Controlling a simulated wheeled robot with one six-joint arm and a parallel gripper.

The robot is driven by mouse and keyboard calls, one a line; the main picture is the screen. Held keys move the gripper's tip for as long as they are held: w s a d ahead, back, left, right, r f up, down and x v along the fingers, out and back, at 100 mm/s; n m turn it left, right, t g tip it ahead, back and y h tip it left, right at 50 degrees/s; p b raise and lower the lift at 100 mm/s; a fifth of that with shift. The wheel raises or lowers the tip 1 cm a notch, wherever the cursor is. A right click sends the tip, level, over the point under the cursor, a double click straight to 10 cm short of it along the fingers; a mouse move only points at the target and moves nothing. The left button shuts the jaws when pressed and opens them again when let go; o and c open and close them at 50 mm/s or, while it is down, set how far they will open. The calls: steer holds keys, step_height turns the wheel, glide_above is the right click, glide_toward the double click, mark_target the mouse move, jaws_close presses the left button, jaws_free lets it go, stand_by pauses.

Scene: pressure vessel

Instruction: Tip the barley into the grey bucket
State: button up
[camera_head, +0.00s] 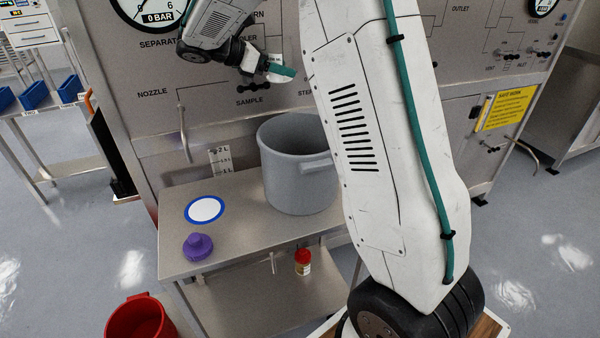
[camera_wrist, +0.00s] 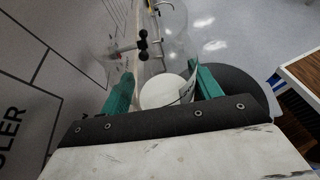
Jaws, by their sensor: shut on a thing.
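The grey bucket (camera_head: 285,172) stands upright on the steel bench against the panel, its handle toward my arm. My gripper (camera_head: 281,72) is above and behind the bucket, close to the panel, with its teal fingers partly visible. In the wrist view my gripper (camera_wrist: 163,80) has its fingers on either side of a pale, see-through container with a white round part (camera_wrist: 162,92) and small dark markings. The fingers are shut on it. In the head view the held container is hard to make out. I cannot make out any barley; the bucket's inside is mostly hidden.
A blue-rimmed white disc (camera_head: 205,209), a purple object (camera_head: 198,246) and a litre scale (camera_head: 220,162) are on or above the bench. A red-capped bottle (camera_head: 303,262) is on the lower shelf. A red bucket (camera_head: 140,318) is at lower left. Black-knobbed valves (camera_wrist: 142,45) project near my gripper.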

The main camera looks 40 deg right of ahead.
mark_target(279, 53)
steer(key=shift+r, duration=0.25)
steer(key=shift+r, duration=1.4)
